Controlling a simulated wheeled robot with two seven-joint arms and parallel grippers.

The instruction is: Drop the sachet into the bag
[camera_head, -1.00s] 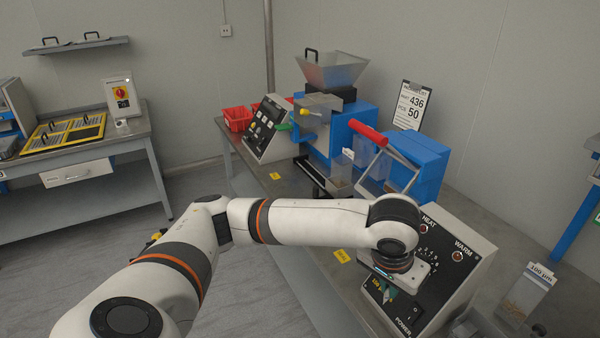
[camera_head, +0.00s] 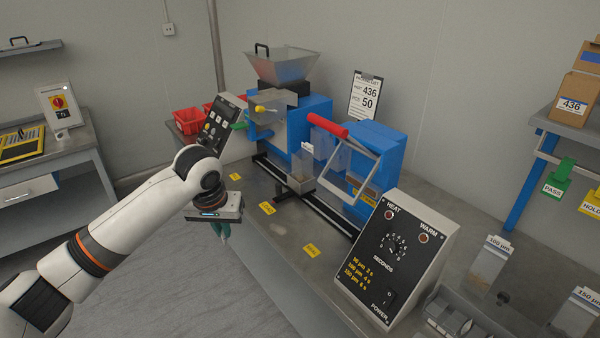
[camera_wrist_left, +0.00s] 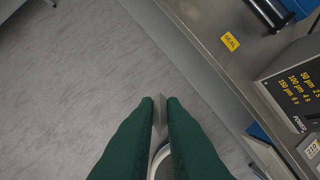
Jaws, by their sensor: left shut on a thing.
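My left gripper (camera_head: 223,232) hangs fingers down over the floor, just off the bench's front edge. In the left wrist view its green fingers are shut on a thin pale grey thing, seen nearly edge-on between the tips; I take it for the sachet (camera_wrist_left: 159,114). In the head view the sachet cannot be made out. A clear open-topped pouch with a white label, seemingly the bag (camera_head: 301,181), stands on the black rail in front of the blue machine, right of and apart from the gripper. My right gripper is not in view.
The blue sealer (camera_head: 372,165) has a red-handled frame raised beside the rail (camera_head: 335,218). The HEAT/WARM control box (camera_head: 395,255) stands at the right front. A hopper (camera_head: 283,66) tops the machine behind. Bare bench (camera_head: 270,232) with yellow labels lies along the front edge.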

